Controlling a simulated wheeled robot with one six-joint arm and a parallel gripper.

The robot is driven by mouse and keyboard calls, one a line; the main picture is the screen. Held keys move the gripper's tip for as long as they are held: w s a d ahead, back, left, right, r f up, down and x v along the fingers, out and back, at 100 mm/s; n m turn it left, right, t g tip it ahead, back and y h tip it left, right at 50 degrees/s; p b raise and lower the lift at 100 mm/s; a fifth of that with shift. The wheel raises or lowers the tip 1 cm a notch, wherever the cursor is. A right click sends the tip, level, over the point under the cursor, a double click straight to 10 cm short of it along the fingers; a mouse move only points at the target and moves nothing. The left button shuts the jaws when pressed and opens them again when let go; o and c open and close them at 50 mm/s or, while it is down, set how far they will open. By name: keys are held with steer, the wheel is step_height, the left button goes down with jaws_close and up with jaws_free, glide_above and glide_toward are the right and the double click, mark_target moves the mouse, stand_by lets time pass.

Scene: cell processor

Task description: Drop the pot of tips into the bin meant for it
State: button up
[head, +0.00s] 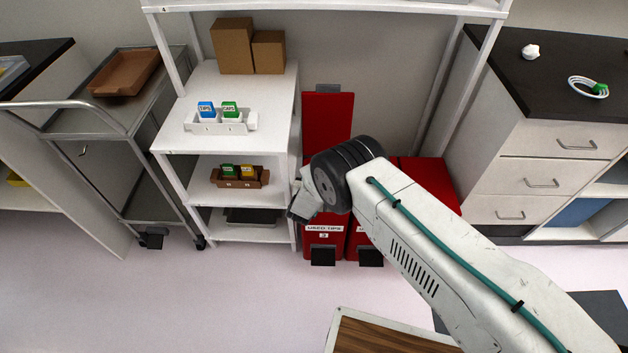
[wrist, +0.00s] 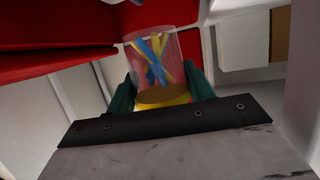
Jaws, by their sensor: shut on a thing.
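My gripper (wrist: 160,88) is shut on a clear pot (wrist: 182,50) with blue and yellow tips inside; it sits between the green fingers in the wrist view. In the head view my gripper (head: 303,207) hangs by the red bins, and the pot cannot be made out there. The left red bin (head: 324,245) is labelled "USED TIPS" with a smaller mark below, and a tall red panel, apparently its raised lid (head: 327,115), stands behind. A second red bin (head: 362,243) stands to its right, its label mostly hidden by my arm. Red bin surfaces (wrist: 50,40) lie beyond the pot in the wrist view.
A white shelf unit (head: 170,138) stands left of the bins, with a white holder (head: 215,127) marked TIPS and CAPS, a brown holder (head: 240,181) and cardboard boxes (head: 232,45). A metal cart (head: 125,120) is farther left. Drawers (head: 540,178) stand right.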

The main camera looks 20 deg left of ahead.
steer(key=o, duration=1.5)
steer(key=shift+c, duration=0.2)
steer(key=shift+s, duration=0.15)
steer(key=v, duration=0.7)
steer(key=shift+s+r, duration=0.15)
steer(key=shift+s, duration=0.1)
